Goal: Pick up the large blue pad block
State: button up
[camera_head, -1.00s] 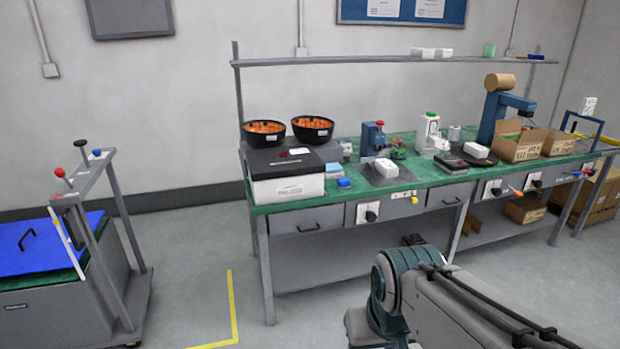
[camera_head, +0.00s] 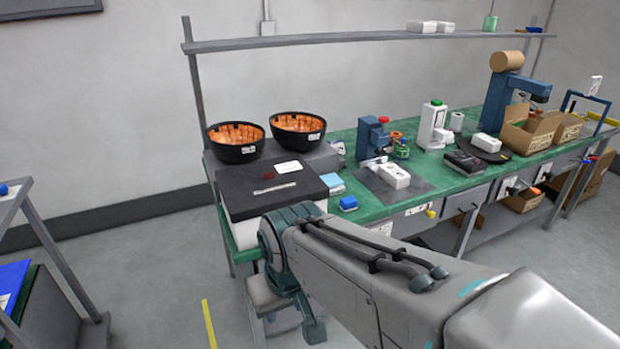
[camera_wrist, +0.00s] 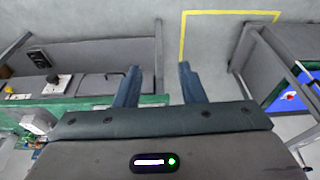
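A small blue block (camera_head: 348,203) lies on the green bench top near its front edge, right of the black-lidded white box. A light-blue pad stack (camera_head: 331,182) with a white base lies just behind it. I cannot tell from size alone which is the large pad block. My gripper shows in the wrist view (camera_wrist: 157,70) with its two fingers apart and nothing between them. It points down over the floor and the bench's front side. In the head view my arm crosses the lower middle, in front of the bench, and the fingers cannot be made out.
The black-lidded white box (camera_head: 270,188) stands at the bench's left end, with two black bowls (camera_head: 235,152) of orange pieces behind. A grey mat (camera_head: 400,190) with a white device lies to the right. A cart (camera_head: 45,310) stands at left. A shelf (camera_head: 350,38) runs above.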

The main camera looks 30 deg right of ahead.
aim_at(349, 203)
jog(key=z, duration=0.6)
jog(key=i, duration=1.15)
jog(key=z, duration=0.7)
